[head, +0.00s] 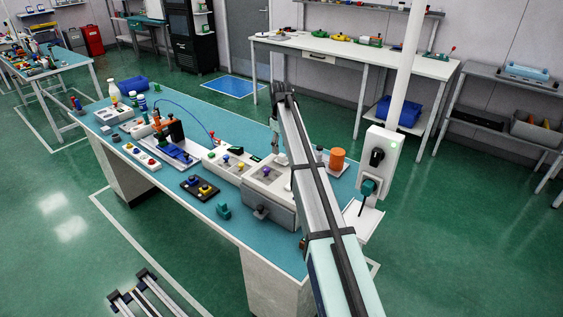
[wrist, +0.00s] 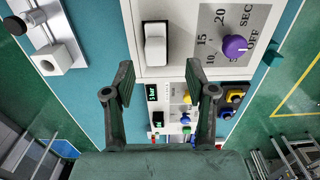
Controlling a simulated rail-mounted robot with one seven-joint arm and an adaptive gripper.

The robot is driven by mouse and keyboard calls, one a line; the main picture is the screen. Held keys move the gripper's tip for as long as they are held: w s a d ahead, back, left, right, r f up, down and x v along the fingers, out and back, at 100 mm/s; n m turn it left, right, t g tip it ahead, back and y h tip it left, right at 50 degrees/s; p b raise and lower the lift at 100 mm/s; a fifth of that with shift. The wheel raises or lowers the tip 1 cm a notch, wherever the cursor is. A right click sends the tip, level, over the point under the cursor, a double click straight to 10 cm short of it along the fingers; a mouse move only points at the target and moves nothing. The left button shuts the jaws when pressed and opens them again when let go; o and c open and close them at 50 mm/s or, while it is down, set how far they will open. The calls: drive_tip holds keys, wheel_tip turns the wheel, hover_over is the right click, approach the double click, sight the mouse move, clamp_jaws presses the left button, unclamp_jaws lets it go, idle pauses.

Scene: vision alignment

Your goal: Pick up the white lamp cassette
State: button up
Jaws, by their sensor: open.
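A white block with rounded edges (wrist: 156,46) sits in a dark-edged slot in a pale panel in the wrist view. It looks like the lamp cassette, but it could also be a rocker switch; I cannot tell. My gripper (wrist: 163,88) is open, its two dark fingers wide apart with nothing held between them. The white block lies above the fingertips in that picture, apart from them. In the head view my gripper (head: 275,145) hangs over the right part of the blue bench, and I cannot make out the cassette there.
A purple knob (wrist: 234,46) with a seconds scale is right of the white block. A white holed block (wrist: 48,60) is on a plate at left. An orange cylinder (head: 337,158) and a white post box (head: 383,155) stand right of my arm. Small fixtures crowd the bench (head: 235,222).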

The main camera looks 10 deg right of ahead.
sight(282, 154)
drive_tip(key=shift+w+d+f+p, duration=0.1)
drive_tip(key=shift+f+p, duration=0.55)
drive_tip(key=shift+f, duration=0.7)
drive_tip(key=shift+w+d+f+p, duration=0.1)
drive_tip(key=shift+f+p, duration=0.5)
drive_tip(key=shift+f, duration=0.7)
clamp_jaws()
